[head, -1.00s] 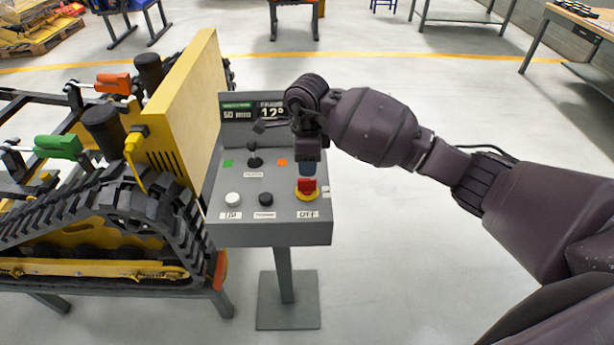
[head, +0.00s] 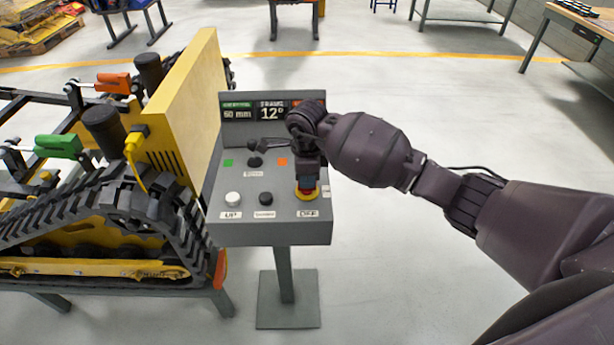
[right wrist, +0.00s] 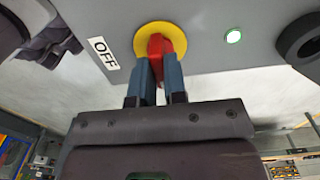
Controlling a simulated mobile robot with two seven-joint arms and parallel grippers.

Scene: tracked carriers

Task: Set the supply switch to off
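The supply switch is a red rotary handle on a yellow round plate (head: 307,195) at the front right of the grey control panel. In the right wrist view the red handle (right wrist: 157,48) sits between the two blue-grey fingers of my right gripper (right wrist: 158,75). The fingers are close together with red filling the gap, so the gripper looks shut on the handle. In the head view my right gripper (head: 306,182) comes down from above and hides most of the handle. An OFF label (right wrist: 103,53) is beside the yellow plate. My left gripper is not in view.
The panel (head: 275,232) also carries a white button (head: 233,199), a black button (head: 266,199), a black lever (head: 255,160) and a display (head: 271,112). A tracked carrier (head: 110,225) stands close on the left.

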